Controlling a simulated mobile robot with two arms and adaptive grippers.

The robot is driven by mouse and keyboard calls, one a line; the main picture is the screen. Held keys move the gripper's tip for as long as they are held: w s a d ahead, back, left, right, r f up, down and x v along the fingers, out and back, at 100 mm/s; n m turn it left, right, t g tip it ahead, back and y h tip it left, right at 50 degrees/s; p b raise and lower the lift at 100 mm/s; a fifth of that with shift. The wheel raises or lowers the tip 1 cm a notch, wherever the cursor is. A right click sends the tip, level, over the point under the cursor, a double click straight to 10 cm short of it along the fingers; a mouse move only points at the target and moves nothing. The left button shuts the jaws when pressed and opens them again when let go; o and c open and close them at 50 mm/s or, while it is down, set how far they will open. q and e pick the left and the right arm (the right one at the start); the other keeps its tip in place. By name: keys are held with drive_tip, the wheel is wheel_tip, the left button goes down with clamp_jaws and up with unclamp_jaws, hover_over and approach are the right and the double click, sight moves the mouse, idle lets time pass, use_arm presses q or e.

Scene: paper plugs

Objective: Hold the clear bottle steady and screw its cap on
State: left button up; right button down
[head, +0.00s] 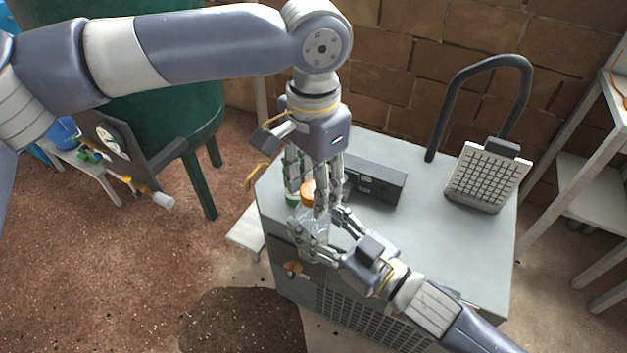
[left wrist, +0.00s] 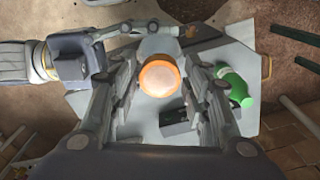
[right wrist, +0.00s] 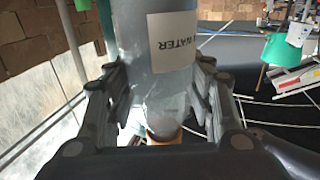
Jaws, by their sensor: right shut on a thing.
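The clear bottle (head: 312,240) is at the front left of the grey cabinet top. My right gripper (head: 325,238) is shut around its body; the right wrist view shows the bottle (right wrist: 155,75) between the fingers, with its WATER label (right wrist: 172,40) upside down in that picture. The orange cap (head: 308,188) is at the bottle's top; I cannot tell how tightly it sits. My left gripper (head: 314,196) comes down from above. In the left wrist view its open fingers stand on both sides of the cap (left wrist: 160,76), with gaps to it.
A dark box (head: 376,183) lies just behind the bottle. A white gridded panel (head: 487,177) and a black curved handle (head: 480,65) are at the right. The right part of the cabinet top (head: 450,245) is clear.

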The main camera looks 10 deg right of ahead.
use_arm(q)
drive_tip(key=c, duration=0.7)
drive_tip(key=shift+m, duration=0.9)
drive_tip(key=o, duration=1.2)
drive_tip(key=shift+r, duration=2.25)
drive_tip(key=shift+r, duration=0.1)
drive_tip(key=shift+c, duration=0.3)
